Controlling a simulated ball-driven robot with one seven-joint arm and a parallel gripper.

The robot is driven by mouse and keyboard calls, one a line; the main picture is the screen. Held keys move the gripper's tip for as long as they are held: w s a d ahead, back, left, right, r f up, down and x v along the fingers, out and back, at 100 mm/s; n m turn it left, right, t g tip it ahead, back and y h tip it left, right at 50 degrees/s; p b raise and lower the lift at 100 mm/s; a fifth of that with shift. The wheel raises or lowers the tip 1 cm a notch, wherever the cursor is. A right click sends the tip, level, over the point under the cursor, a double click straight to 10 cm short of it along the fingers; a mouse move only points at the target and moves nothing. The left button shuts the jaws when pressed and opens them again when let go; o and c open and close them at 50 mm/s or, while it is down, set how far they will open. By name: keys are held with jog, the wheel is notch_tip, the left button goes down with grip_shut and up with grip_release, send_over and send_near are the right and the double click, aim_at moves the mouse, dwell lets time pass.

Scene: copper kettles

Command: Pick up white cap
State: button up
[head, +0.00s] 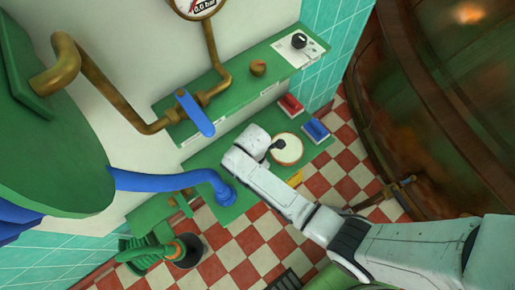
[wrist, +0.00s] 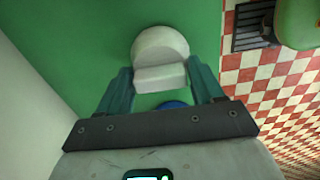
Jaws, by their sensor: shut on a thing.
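The white cap (wrist: 160,58) is in the wrist view, a pale rounded piece with a flat face towards the camera. My gripper (wrist: 160,76) is shut on it, with one teal finger at each side of the cap. A green surface lies behind the cap. A bit of something blue (wrist: 172,104) shows below the cap, between the fingers. In the head view my white arm reaches over the green counter (head: 207,158). I cannot make out the fingers or the held cap there.
A round cream-topped thing (head: 287,149) stands on the counter beside my arm, with a red block (head: 290,105) and a blue block (head: 315,130) behind. A blue pipe (head: 160,180) meets the counter at left. A large copper kettle (head: 440,70) stands at right.

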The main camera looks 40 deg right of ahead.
jog(key=shift+c, duration=0.9)
jog(key=shift+r, duration=0.15)
jog(key=shift+r, duration=0.25)
notch_tip(320, 180, up, 2)
jog(key=shift+r, duration=0.1)
jog(key=s+a+r, duration=0.4)
jog(key=s+r, duration=0.6)
jog(key=s, duration=0.3)
jog(key=shift+s+a+p, duration=0.15)
jog(key=shift+p, duration=0.2)
